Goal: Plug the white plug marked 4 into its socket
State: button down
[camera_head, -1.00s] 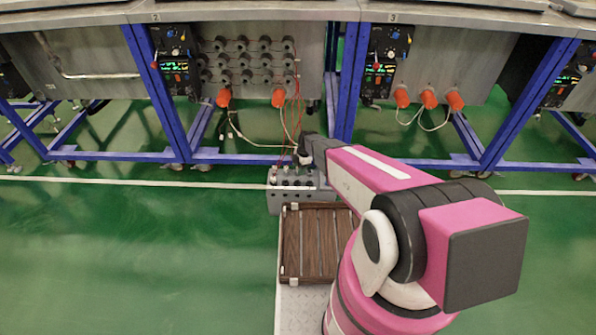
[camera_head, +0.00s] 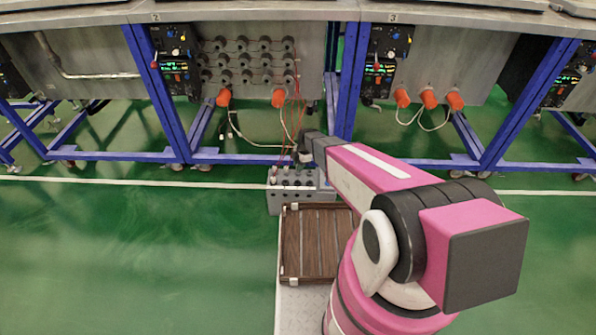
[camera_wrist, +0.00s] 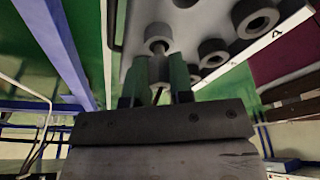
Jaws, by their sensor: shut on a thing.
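In the wrist view my gripper (camera_wrist: 158,84) is shut on a pale grey-white plug (camera_wrist: 158,68). The plug's far end lines up with a round socket (camera_wrist: 157,35) on the grey socket box. I cannot tell whether its tip is inside the socket or just short of it, and its number is not visible. In the head view my gripper (camera_head: 304,157) is over the back of the grey socket box (camera_head: 277,202), which has several round openings. The plug is too small to make out there.
Several more ring-shaped sockets (camera_wrist: 256,17) stand beside it on the box in the wrist view. A brown slatted crate (camera_head: 318,208) lies in front of the box. Thin red cables (camera_head: 297,105) and a white cable hang behind my gripper. Blue frame legs (camera_head: 347,85) stand behind; green floor is clear at left.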

jog(key=shift+a+v, duration=0.15)
jog(key=shift+v, duration=0.65)
jog(key=shift+a+v, duration=0.15)
jog(key=shift+v, duration=0.6)
jog(key=shift+s+r, duration=0.2)
jog(key=shift+r, duration=0.1)
jog(key=shift+r, duration=0.7)
jog(key=s, duration=0.7)
jog(key=shift+s, duration=0.2)
jog(key=shift+s+d, duration=0.1)
jog(key=shift+d, duration=2.7)
jog(key=shift+f, duration=0.15)
